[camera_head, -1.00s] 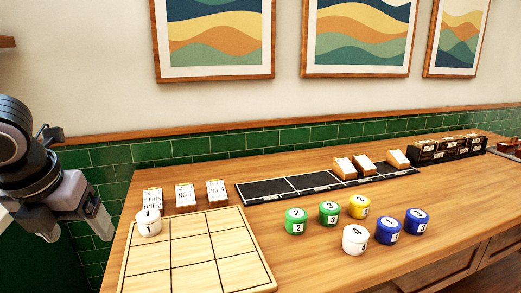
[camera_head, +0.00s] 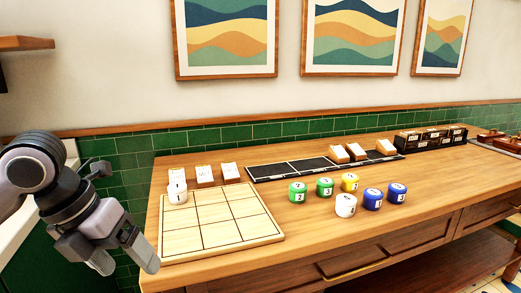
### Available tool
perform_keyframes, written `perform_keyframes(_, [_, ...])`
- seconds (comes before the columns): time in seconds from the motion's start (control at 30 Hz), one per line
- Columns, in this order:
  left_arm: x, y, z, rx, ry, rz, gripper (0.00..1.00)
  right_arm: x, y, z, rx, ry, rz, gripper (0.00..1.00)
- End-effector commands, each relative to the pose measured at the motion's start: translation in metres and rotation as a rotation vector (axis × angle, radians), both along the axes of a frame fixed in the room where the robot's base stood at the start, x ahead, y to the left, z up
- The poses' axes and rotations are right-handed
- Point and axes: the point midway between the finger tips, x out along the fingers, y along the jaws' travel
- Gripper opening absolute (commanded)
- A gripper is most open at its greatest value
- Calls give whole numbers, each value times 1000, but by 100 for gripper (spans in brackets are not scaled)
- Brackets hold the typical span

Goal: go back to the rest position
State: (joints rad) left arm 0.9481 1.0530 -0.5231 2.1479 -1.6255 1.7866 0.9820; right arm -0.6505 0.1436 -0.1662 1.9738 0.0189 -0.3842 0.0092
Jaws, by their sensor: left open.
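My left gripper (camera_head: 125,262) is open and empty, in front of the left end of the wooden counter (camera_head: 300,250). It is apart from everything on the counter. A wooden grid board (camera_head: 262,228) lies at the counter's left end. A white piece marked 1 (camera_head: 177,194) stands at the board's far left corner. My right gripper is out of view.
Green (camera_head: 297,192), yellow (camera_head: 349,182), white (camera_head: 345,206) and blue (camera_head: 372,199) numbered pieces stand mid-counter. Behind are several cards on blocks (camera_head: 204,175), a black tray (camera_head: 275,172) and a dark rack (camera_head: 430,139). The counter's front right is clear.

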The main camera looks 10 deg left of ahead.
Motion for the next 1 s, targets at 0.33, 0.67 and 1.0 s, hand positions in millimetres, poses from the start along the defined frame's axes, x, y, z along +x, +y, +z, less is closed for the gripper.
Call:
perform_keyframes(0.33, [-37,-151,-5,-870,191,-296,84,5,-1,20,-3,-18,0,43])
perform_keyframes(0.67, [-4,-174,27,-1719,239,121,84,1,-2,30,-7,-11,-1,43])
perform_keyframes(1.0, [36,-102,-102,-2027,248,1220,84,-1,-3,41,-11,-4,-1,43])
